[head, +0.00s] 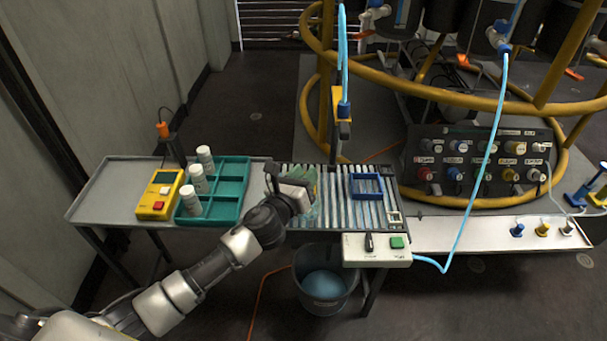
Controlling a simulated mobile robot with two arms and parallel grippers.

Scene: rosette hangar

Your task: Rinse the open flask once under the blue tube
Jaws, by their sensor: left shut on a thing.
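My left gripper (304,191) is over the left part of the slatted drain rack (336,212). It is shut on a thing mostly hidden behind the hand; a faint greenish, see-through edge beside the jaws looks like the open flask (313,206). The blue tube (344,60) hangs down to a blue fitting in a yellow holder (342,119), above and behind the rack. The gripper is in front of this outlet, to its left and lower. I see no water running from it. My right gripper is not in view.
A teal tray (233,188) with white bottles (197,178) and a yellow meter (159,196) stand left. A blue frame (367,187) lies on the rack's right. A control box (376,249) is at the front edge, a bucket (326,285) below. Yellow rails (440,94) stand behind.

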